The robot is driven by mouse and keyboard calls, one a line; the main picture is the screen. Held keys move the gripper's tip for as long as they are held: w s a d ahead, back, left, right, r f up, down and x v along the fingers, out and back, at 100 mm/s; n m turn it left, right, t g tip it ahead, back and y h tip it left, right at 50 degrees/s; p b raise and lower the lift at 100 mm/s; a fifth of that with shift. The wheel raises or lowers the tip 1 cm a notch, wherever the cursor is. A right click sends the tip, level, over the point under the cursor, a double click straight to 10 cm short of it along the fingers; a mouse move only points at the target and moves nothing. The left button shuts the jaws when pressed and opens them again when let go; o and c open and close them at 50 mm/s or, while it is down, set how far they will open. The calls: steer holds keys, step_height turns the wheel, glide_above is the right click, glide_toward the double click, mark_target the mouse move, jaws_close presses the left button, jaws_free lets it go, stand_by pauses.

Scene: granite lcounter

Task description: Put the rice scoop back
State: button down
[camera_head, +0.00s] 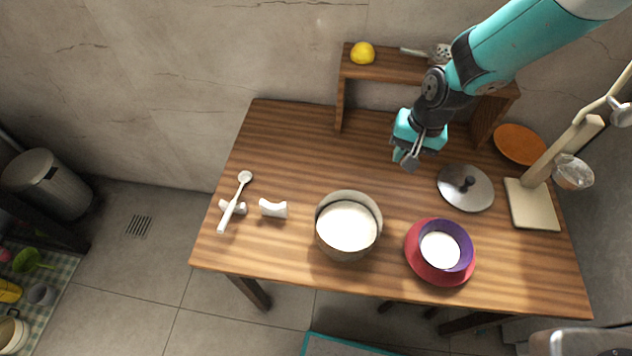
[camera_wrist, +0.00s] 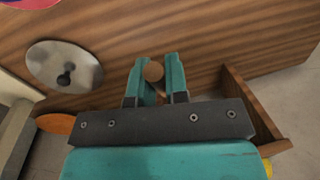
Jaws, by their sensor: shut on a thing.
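My gripper (camera_head: 405,157) is over the back right of the wooden table, in front of the raised shelf. In the wrist view my gripper (camera_wrist: 157,75) is shut on a small brown round-ended thing (camera_wrist: 153,71). I cannot tell whether it is the rice scoop; the rest of it is hidden. A long white spoon (camera_head: 239,197) lies at the table's left across a small white rest (camera_head: 227,207). A second white rest (camera_head: 272,208) stands to its right, bare. A pot (camera_head: 323,228) with white contents stands at front centre.
A grey lid (camera_head: 452,187) with a dark knob lies right of my gripper. A purple bowl (camera_head: 464,237) sits on a red plate (camera_head: 417,261). The wooden shelf (camera_head: 390,67) carries a lemon (camera_head: 362,53) and a slotted utensil. A beige stand (camera_head: 533,207) is at right. The back left is clear.

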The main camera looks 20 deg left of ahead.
steer(key=s+a+p, duration=0.1)
steer(key=s+a, duration=0.7)
steer(key=a, duration=0.4)
steer(key=s+a+f+p, duration=0.1)
steer(key=s+a, duration=0.8)
steer(key=a, duration=0.4)
steer(key=shift+s+a, duration=0.2)
steer(key=shift+s, duration=0.2)
steer(key=shift+f+b, duration=2.45)
steer(key=shift+f, duration=0.95)
steer(key=shift+f+b, duration=0.3)
steer(key=shift+b, duration=0.05)
steer(key=c, duration=1.1)
jaws_free()
steer(key=shift+o, duration=0.2)
